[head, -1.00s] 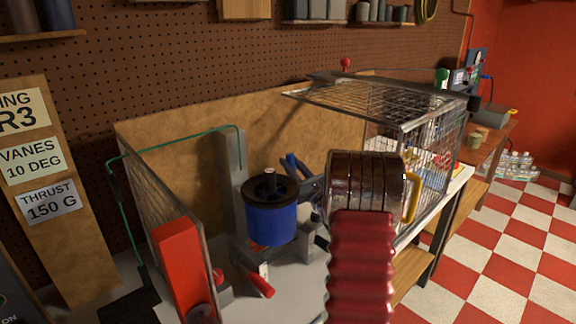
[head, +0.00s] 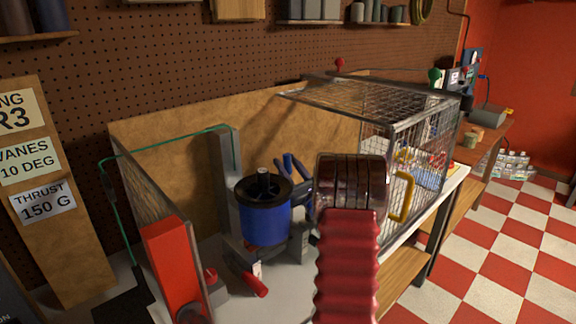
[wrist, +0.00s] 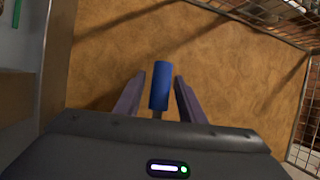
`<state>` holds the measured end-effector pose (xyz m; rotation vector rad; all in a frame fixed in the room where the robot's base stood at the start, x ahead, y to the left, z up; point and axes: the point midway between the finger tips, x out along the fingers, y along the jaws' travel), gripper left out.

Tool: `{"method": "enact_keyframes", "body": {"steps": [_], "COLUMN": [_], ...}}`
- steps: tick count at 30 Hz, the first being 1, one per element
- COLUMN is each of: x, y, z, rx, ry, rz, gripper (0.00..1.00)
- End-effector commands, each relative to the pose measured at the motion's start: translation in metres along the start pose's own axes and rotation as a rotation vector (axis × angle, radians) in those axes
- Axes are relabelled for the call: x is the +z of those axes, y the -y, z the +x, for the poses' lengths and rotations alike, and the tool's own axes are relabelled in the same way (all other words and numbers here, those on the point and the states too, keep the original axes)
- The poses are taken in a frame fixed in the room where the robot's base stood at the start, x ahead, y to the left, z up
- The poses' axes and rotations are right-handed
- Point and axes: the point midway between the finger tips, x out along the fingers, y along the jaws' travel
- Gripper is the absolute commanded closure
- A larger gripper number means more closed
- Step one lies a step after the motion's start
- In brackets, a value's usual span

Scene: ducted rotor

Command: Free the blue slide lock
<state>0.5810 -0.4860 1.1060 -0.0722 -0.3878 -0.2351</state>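The blue slide lock shows as a blue cylinder (wrist: 160,85) on a thin dark stem in the wrist view. It stands between the two purple fingers of my gripper (wrist: 158,92). Narrow gaps show on both sides of it, so the fingers look open around it and not pressed on it. In the head view my gripper (head: 297,172) is small, behind and right of the blue drum with a black top (head: 264,222). Blue parts show there, but I cannot separate lock from fingers. My red ribbed arm hides part of the bench.
A wire cage (head: 405,105) with a yellow handle (head: 401,196) stands on the right. A red block (head: 171,258) and mesh panel (head: 150,205) stand at the left. A red-handled part (head: 254,284) lies below the drum. A tan back panel (head: 175,145) lies behind.

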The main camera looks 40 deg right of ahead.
Motion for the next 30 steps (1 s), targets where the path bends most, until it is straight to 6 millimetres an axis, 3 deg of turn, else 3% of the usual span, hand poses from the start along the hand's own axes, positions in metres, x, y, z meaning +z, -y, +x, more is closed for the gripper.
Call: {"method": "enact_keyframes", "body": {"steps": [14, 30], "x": [-0.001, 0.031], "y": [0.001, 0.003], "z": [-0.009, -0.089], "rx": [-0.002, -0.005], "ry": [-0.002, -0.001], "rz": [0.000, -0.002], "gripper": [0.60, 0.60]}}
